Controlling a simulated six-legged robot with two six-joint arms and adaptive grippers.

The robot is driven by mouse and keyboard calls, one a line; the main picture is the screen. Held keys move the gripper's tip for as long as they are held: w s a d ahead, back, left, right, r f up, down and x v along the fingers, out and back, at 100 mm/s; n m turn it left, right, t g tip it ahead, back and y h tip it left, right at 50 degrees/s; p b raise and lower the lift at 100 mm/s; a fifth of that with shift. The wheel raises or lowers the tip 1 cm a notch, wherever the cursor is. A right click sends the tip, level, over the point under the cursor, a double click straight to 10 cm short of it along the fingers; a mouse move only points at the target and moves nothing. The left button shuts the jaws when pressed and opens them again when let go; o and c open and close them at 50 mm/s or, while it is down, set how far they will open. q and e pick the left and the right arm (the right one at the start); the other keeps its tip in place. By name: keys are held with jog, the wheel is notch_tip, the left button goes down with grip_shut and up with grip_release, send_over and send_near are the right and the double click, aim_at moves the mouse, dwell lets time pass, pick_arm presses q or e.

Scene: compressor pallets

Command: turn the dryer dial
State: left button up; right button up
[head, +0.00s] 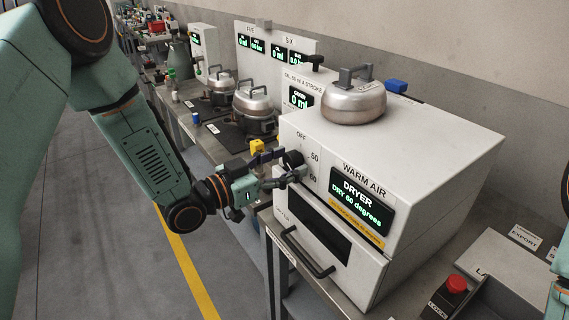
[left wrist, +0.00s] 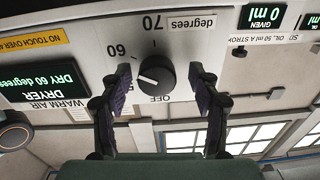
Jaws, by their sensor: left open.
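The dryer (head: 415,165) is a large white box with a lit screen reading "DRYER, DRY 60 degrees". Its black dial (head: 292,158) is on the front, left of the screen. In the left wrist view, upside down, the dial (left wrist: 154,75) has a white mark pointing left in the picture, with "OFF" below, "60" upper left and "70" above. My left gripper (head: 291,168) is at the dial. In the wrist view its open fingers (left wrist: 164,82) stand either side of the dial, with gaps visible at both sides. My right gripper is out of view.
A silver lidded pot (head: 353,102) stands on the dryer, beside a blue object (head: 396,86). A black door handle (head: 305,257) sticks out below the dial. Right of the dryer is a red button (head: 457,284). More pots and displays stand behind. The aisle floor (head: 90,230) is clear.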

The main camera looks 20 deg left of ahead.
pick_arm(q)
jog(key=shift+d, duration=0.1)
jog(key=shift+s+r, duration=0.3)
jog(key=shift+s, duration=0.15)
jog(key=shift+c, duration=2)
jog(key=shift+w+f, duration=0.2)
jog(key=shift+w, duration=0.15)
jog(key=c, duration=0.8)
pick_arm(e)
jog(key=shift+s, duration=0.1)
